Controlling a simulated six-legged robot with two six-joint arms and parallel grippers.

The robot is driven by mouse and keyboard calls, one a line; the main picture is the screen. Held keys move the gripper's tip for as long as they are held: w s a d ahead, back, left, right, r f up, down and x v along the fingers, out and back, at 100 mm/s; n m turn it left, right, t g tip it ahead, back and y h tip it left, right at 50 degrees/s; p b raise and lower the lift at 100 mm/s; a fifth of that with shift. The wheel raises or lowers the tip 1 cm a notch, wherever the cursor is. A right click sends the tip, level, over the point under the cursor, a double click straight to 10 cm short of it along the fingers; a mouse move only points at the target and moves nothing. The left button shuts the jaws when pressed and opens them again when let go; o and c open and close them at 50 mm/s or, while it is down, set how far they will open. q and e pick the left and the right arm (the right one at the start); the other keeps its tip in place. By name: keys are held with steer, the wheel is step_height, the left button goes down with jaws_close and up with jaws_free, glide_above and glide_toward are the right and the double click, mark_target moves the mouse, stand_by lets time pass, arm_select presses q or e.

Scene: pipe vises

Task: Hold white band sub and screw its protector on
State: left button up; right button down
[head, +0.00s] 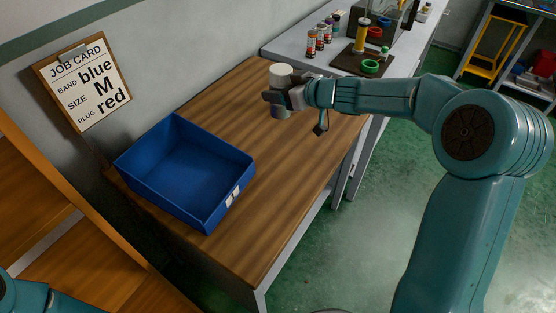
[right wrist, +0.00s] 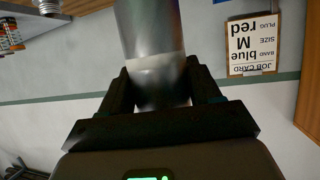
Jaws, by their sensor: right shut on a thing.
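My right gripper (head: 283,97) is shut around a grey metal cylinder (head: 279,113) with a white upper end (head: 281,74), held upright above the far part of the wooden bench. I cannot tell whether that white end is a band or a cap. In the right wrist view the shiny cylinder (right wrist: 150,30) stands between the two fingers (right wrist: 160,92), with a pale band at the fingertips. The part behind the gripper is hidden. No separate protector can be made out for sure. My left gripper is out of view.
A blue bin (head: 183,170), seemingly empty, stands on the wooden bench (head: 262,225); bench space beside it is clear. A job card (head: 84,82) hangs on the wall. Behind, a grey bench holds several small bottles (head: 320,36), a yellow cylinder (head: 361,36) and a green ring (head: 370,66).

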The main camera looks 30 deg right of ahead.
steer(key=shift+d+r, duration=0.35)
steer(key=shift+d, duration=0.05)
steer(key=shift+r, duration=0.1)
steer(key=shift+a+r, duration=0.1)
steer(key=shift+a, duration=0.15)
steer(key=shift+d+f, duration=0.2)
steer(key=shift+d, duration=0.1)
arm_select(q)
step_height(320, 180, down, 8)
steer(key=b, duration=0.7)
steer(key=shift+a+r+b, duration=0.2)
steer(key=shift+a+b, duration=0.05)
steer(key=shift+b, duration=0.1)
arm_select(e)
step_height(320, 180, down, 16)
steer(key=shift+r, duration=0.2)
steer(key=shift+a+r, duration=0.1)
